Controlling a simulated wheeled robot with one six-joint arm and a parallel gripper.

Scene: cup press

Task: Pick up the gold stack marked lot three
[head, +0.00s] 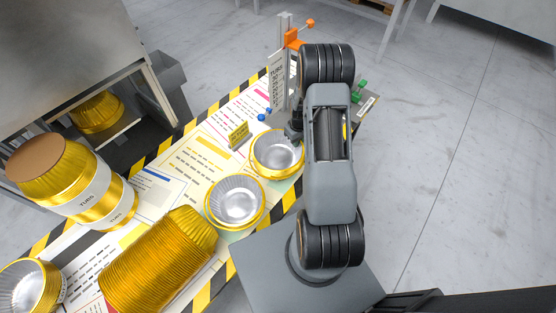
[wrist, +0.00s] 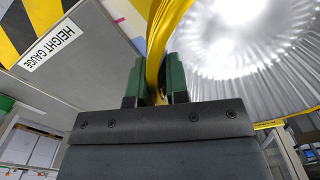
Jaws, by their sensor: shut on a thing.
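A gold stack with a silver inside (head: 277,153) is at the right end of the work surface. In the wrist view its gold rim (wrist: 163,35) passes between my two green fingertips, and its shiny ribbed inside (wrist: 250,45) fills the upper right. My gripper (wrist: 155,78) is shut on this rim; in the head view my own arm mostly hides it. I cannot tell whether the stack is lifted. Another open-mouthed gold stack (head: 237,202) stands close in front, to the left. A small yellow sign (head: 238,134) stands behind; its lettering is too small to read.
A long gold stack (head: 155,262) lies on its side at the front. A wrapped "TUBS" stack (head: 93,190) and another gold stack (head: 25,290) are at left. The press housing (head: 75,65) is at the back left. The height gauge (head: 279,75) stands behind my arm.

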